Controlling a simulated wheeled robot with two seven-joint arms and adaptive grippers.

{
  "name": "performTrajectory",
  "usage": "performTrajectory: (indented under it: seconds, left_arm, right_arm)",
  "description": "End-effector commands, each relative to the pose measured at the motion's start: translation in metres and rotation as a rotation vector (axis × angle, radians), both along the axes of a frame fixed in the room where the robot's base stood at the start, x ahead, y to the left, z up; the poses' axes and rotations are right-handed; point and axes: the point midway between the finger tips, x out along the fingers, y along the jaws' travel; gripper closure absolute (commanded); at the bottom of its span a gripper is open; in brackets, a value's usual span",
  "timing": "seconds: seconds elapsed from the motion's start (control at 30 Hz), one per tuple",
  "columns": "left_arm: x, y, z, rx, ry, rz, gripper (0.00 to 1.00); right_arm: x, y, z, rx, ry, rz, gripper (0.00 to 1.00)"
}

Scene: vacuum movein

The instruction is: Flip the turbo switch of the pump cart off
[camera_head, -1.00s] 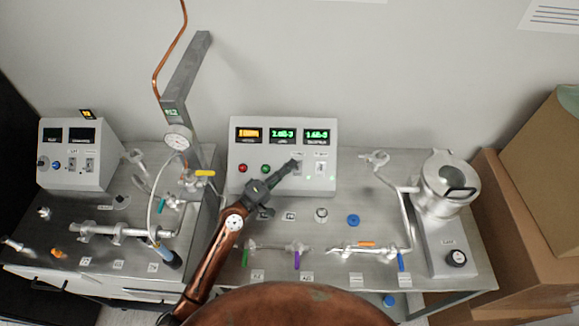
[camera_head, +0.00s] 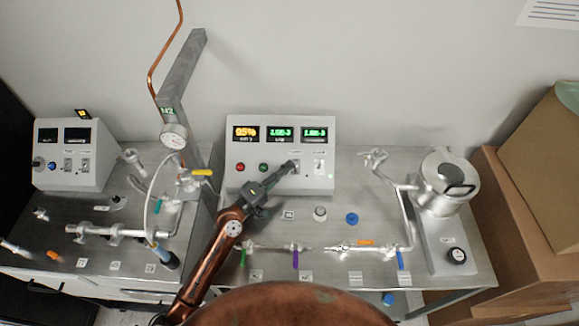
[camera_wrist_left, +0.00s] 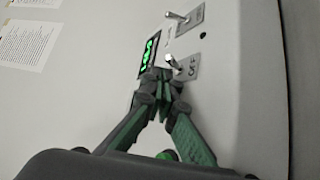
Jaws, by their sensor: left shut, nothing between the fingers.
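The pump cart's grey control box (camera_head: 236,187) stands on the right-hand metal cart, with an orange display (camera_head: 246,133) that seems to read 95% and two green displays. Two toggle switches sit at its right: a left one, mostly covered by my gripper in the head view, and a right one (camera_head: 319,167). I cannot read which is labelled turbo. My left gripper (camera_head: 291,168) is shut and empty, its tips at the left switch. In the left wrist view the shut tips (camera_wrist_left: 160,78) are just beside the near switch (camera_wrist_left: 174,62), by an OFF label; whether they touch is unclear.
A red button (camera_head: 240,168) and a green button (camera_head: 263,168) are on the same box. Valves with coloured handles and a metal vessel (camera_head: 446,180) occupy the cart. A second cart with a smaller box (camera_head: 70,155) stands left. Cardboard boxes (camera_head: 520,220) stand right.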

Motion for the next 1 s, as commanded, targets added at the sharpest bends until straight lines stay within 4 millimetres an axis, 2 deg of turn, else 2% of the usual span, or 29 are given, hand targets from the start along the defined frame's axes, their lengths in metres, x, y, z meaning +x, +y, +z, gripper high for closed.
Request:
performTrajectory:
  seconds: [0.43,0.6,1.0]
  left_arm:
    - [-0.047,0.040,-0.012,0.003,0.001,-0.002,1.00]
    - [-0.053,0.045,-0.012,0.002,0.000,-0.002,1.00]
    - [-0.054,0.045,-0.012,0.001,0.001,-0.002,1.00]
  right_arm:
    - [-0.002,0.001,0.000,0.001,0.002,-0.001,0.44]
    - [-0.002,0.001,0.000,0.001,0.002,-0.001,0.44]
    - [-0.002,0.001,0.000,0.001,0.002,-0.001,0.44]
